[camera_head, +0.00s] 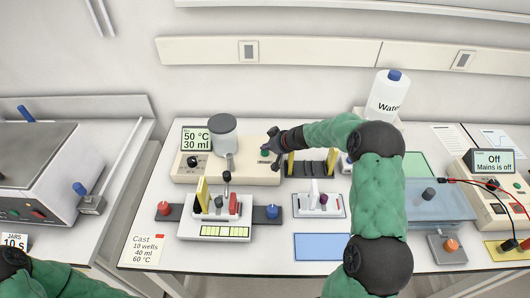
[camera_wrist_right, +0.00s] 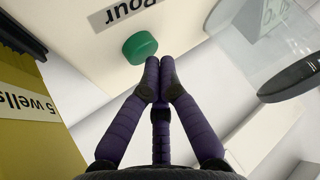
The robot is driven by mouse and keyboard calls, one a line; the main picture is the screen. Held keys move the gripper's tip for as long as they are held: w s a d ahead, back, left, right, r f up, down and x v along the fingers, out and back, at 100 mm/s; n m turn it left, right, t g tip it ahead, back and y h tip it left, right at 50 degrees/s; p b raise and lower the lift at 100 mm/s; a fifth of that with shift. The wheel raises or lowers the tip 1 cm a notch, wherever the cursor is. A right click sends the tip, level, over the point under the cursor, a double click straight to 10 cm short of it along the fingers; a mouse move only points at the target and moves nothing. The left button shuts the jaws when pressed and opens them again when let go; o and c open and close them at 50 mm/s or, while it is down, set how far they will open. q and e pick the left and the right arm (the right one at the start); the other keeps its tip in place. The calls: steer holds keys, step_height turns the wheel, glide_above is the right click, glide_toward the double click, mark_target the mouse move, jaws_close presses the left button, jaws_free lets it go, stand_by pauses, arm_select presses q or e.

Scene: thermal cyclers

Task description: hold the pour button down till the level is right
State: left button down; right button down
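The cream dispenser (camera_head: 182,170) stands at the back of the table, with a display (camera_head: 195,139) reading 50 °C and 30 ml. A clear jar with a grey lid (camera_head: 222,122) sits on it. The green Pour button (camera_wrist_right: 140,46) shows in the right wrist view, beside the printed word Pour. My right gripper (camera_wrist_right: 159,62) has its fingers together and empty, with the tips right by the button's edge; I cannot tell whether they touch it. In the head view the right gripper (camera_head: 273,150) is at the dispenser's right end. My left gripper is out of view.
A card (camera_head: 144,249) reads Cast, 10 wells, 40 ml, 60 °C. A casting stand (camera_head: 215,231) with a yellow comb is in front of the dispenser. A water bottle (camera_head: 387,97) stands behind my right arm. A blue mat (camera_head: 322,247) lies clear at front.

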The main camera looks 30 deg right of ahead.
mark_target(266, 153)
steer(key=shift+f+b, duration=0.5)
steer(key=shift+b, duration=0.2)
stand_by(2.0)
steer(key=shift+r, duration=0.1)
steer(key=shift+r+p, duration=0.35)
steer(key=shift+r, duration=0.45)
steer(key=shift+r+p, duration=1.4)
steer(key=shift+r, duration=1.1)
